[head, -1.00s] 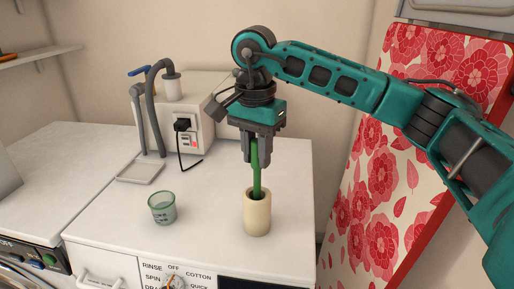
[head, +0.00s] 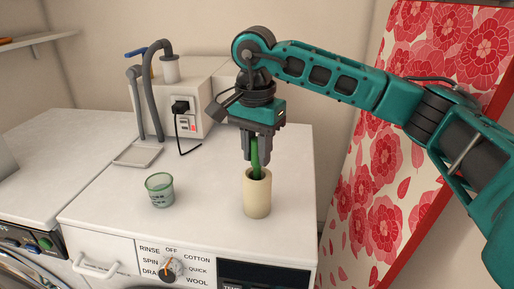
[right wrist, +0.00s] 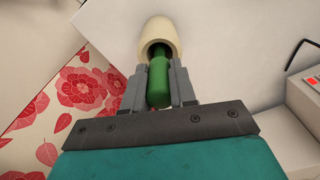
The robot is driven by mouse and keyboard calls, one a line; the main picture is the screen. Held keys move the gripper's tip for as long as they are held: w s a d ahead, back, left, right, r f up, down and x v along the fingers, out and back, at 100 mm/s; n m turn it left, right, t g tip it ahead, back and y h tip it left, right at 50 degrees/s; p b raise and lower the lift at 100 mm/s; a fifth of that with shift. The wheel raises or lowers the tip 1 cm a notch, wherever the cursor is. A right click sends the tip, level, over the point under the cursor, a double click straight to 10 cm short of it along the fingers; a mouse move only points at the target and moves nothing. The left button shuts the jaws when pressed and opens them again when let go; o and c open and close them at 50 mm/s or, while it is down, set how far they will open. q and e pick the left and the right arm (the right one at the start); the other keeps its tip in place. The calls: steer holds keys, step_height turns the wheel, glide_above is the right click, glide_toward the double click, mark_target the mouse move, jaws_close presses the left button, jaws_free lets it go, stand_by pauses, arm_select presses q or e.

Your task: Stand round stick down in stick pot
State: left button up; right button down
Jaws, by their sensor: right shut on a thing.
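The green round stick (head: 255,160) is upright, with its lower end inside the mouth of the cream stick pot (head: 257,196). The pot stands on the white washing machine top. My right gripper (head: 254,158) is above the pot and shut on the stick's upper part. In the right wrist view the stick (right wrist: 159,82) sits between the fingers (right wrist: 158,92) and runs into the pot's opening (right wrist: 160,38). The stick's lower end is hidden inside the pot, so I cannot tell if it touches the bottom. My left gripper is not in view.
A greenish glass cup (head: 160,190) stands left of the pot. A shallow tray (head: 138,154), grey hoses and a white box with a plugged-in cord (head: 190,118) are behind. A red floral panel (head: 385,150) is at right. The top around the pot is mostly clear.

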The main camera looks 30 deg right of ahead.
steer(key=c, duration=1.2)
jaws_free()
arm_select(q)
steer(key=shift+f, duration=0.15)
arm_select(e)
steer(key=o, duration=0.4)
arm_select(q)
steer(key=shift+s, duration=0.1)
arm_select(e)
steer(key=r+p, duration=0.1)
steer(key=r, duration=0.5)
steer(key=r+p, duration=0.1)
steer(key=r, duration=0.5)
steer(key=shift+s+a+r, duration=0.1)
steer(key=shift+a+r, duration=0.1)
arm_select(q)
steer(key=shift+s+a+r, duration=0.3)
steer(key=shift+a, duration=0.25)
arm_select(e)
steer(key=shift+r, duration=0.25)
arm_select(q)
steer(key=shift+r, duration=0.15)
